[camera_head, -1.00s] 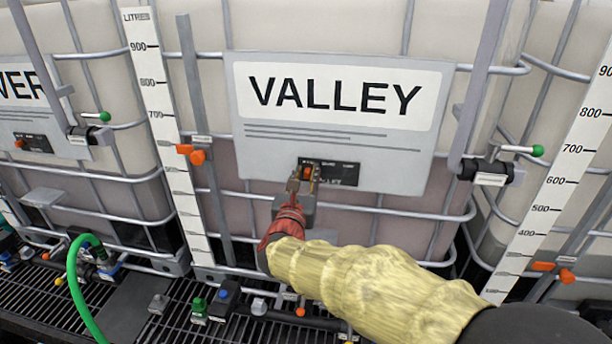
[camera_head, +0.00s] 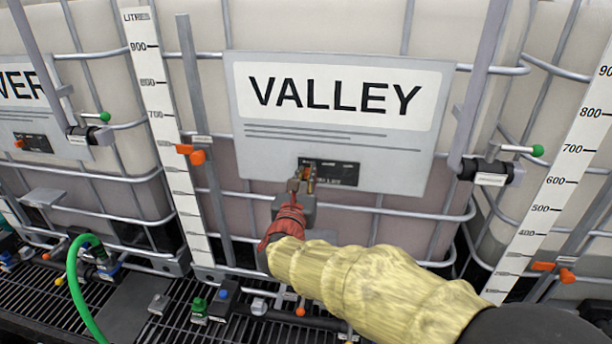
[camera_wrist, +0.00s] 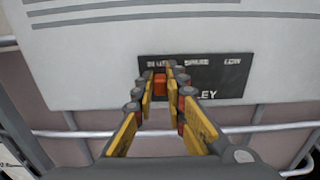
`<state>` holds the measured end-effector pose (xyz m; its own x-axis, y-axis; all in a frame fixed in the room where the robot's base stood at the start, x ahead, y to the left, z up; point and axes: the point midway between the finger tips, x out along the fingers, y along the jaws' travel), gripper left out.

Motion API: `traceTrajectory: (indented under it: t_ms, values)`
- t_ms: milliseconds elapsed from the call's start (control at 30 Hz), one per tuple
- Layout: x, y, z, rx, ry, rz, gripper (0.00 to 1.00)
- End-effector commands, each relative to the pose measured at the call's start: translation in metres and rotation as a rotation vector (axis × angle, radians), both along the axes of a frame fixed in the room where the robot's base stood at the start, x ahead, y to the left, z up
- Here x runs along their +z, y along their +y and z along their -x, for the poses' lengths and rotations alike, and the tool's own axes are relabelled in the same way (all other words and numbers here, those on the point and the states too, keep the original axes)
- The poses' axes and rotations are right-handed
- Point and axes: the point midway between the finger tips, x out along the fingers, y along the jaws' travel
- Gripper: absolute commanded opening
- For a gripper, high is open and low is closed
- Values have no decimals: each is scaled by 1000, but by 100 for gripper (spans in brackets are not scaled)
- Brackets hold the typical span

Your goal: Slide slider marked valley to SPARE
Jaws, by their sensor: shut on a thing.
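The slider marked valley is a small black panel (camera_head: 338,173) with an orange knob (camera_wrist: 160,84), on the lower part of the white VALLEY sign (camera_head: 420,165). In the wrist view the panel (camera_wrist: 228,82) has three position labels along its top; the middle one seems to read SPARE, the right one LOW. The left label is partly unreadable. The knob is at the left part of the panel, under the left label. My gripper (camera_head: 302,182) is shut on the knob, its yellow-padded fingers (camera_wrist: 159,88) on both sides of it. The fingers hide part of the panel.
Metal cage bars (camera_head: 395,209) run below the sign. An orange marker (camera_head: 197,157) sits on the level scale to the left. A green-handled valve (camera_head: 520,149) is at the right. Another tank with a similar panel (camera_head: 33,142) is at the left. A grated floor with fittings lies below.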

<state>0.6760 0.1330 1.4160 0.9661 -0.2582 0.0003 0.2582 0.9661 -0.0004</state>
Motion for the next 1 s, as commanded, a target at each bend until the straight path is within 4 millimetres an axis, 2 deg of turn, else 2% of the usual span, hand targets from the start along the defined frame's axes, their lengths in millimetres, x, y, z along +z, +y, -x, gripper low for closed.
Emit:
traceTrajectory:
  t_ms: [100,400,800,833,1000]
  values:
    - [-1,-6,1,-2,-1,-2,0]
    - [-3,-45,11,-4,-2,-3,0]
    - [-1,-50,13,0,1,-1,0]
    - [-1,-50,13,0,1,-1,14]
    - [0,-50,13,0,1,-1,23]
